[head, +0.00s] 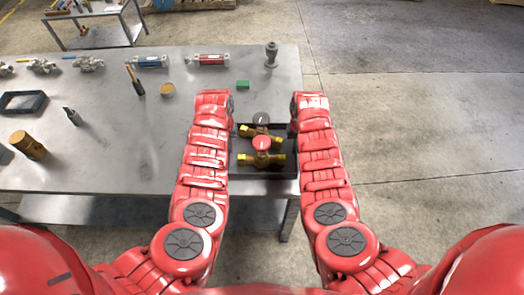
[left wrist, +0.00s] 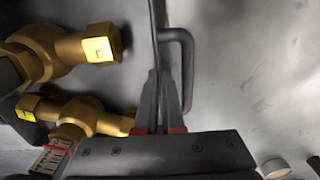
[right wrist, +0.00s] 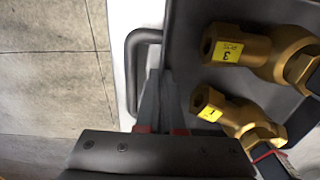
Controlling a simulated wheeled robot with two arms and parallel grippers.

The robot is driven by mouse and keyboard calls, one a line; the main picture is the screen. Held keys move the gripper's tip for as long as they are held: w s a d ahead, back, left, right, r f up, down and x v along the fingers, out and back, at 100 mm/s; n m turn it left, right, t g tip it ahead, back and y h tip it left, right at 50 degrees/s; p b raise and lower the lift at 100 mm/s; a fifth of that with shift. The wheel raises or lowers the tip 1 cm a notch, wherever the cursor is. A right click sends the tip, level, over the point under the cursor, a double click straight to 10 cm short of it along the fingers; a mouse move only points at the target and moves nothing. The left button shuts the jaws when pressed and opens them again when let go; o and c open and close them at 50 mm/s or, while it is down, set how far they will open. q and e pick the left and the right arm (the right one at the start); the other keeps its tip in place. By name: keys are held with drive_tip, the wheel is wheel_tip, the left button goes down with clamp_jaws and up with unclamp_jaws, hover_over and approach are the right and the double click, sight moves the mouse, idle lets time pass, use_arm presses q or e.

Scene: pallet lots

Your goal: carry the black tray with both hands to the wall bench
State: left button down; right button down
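The black tray (head: 283,187) rests on the near right end of the grey metal table (head: 110,160). Two brass valves lie in it, a red-topped one (head: 262,158) and a dark-topped one (head: 261,129). My left gripper (left wrist: 158,75) is at the tray's left side, its fingers close together by the tray wall and the looped handle (left wrist: 187,65). My right gripper (right wrist: 158,75) is likewise at the right side, beside the other handle (right wrist: 131,75). The handle bars show outside the fingers. Whether the fingers hold the tray edge is not clear.
A green block (head: 243,85), a grey fitting (head: 271,55), a small round tin (head: 167,89) and a brass cylinder (head: 28,145) stand on the table. Another bench (head: 95,28) is at the back left. The concrete floor (head: 420,120) to the right is clear.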

drive_tip(key=shift+r, duration=0.1)
idle(0.3)
